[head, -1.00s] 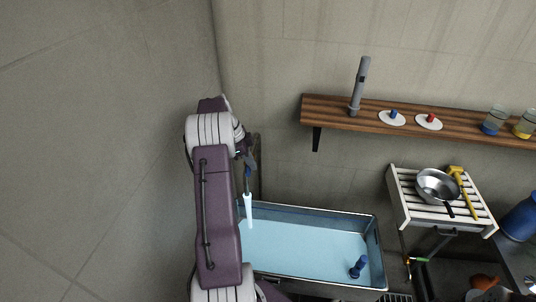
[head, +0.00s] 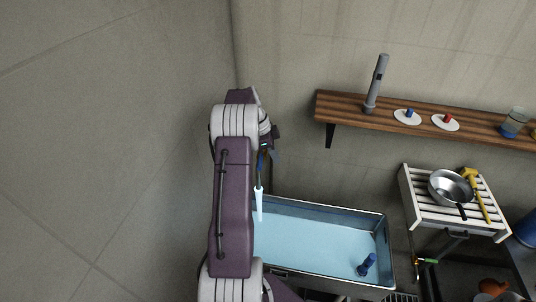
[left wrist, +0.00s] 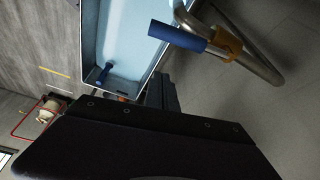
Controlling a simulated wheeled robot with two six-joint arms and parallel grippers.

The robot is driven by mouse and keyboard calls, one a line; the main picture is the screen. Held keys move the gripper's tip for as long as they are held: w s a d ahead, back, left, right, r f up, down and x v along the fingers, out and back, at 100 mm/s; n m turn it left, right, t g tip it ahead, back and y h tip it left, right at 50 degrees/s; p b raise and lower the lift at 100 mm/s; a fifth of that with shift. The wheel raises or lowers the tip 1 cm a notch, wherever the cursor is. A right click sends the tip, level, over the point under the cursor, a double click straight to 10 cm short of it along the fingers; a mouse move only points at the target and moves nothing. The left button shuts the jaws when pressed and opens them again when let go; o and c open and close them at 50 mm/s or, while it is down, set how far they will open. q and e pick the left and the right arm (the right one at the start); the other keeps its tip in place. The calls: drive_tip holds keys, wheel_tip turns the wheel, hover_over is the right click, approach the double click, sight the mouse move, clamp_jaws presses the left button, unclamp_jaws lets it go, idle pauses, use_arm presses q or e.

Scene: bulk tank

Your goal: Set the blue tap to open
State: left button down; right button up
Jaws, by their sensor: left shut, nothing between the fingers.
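The blue tap shows as a blue handle (head: 261,161) at the left end of the tank, beside my left arm. In the left wrist view its blue lever (left wrist: 178,37) sticks out from a bent metal pipe with a brass-coloured collar. A pale streak (head: 259,204), like running water, hangs below it into the tank. My left gripper (head: 273,136) is dark, shut and empty, just above and right of the blue handle, partly hidden by the arm. Its black jaws (left wrist: 160,120) fill the lower left wrist view, apart from the lever. My right gripper is out of view.
The tank (head: 325,284) holds pale blue liquid and a blue upright piece (head: 367,265). A wooden shelf (head: 340,105) carries a grey pipe (head: 376,82), a blue knob (head: 408,112) and a red knob (head: 449,118) on white discs. A slatted rack (head: 424,212) holds a pan (head: 449,187).

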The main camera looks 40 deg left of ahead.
use_arm(q)
drive_tip(key=v, duration=1)
drive_tip(key=shift+a, duration=0.15)
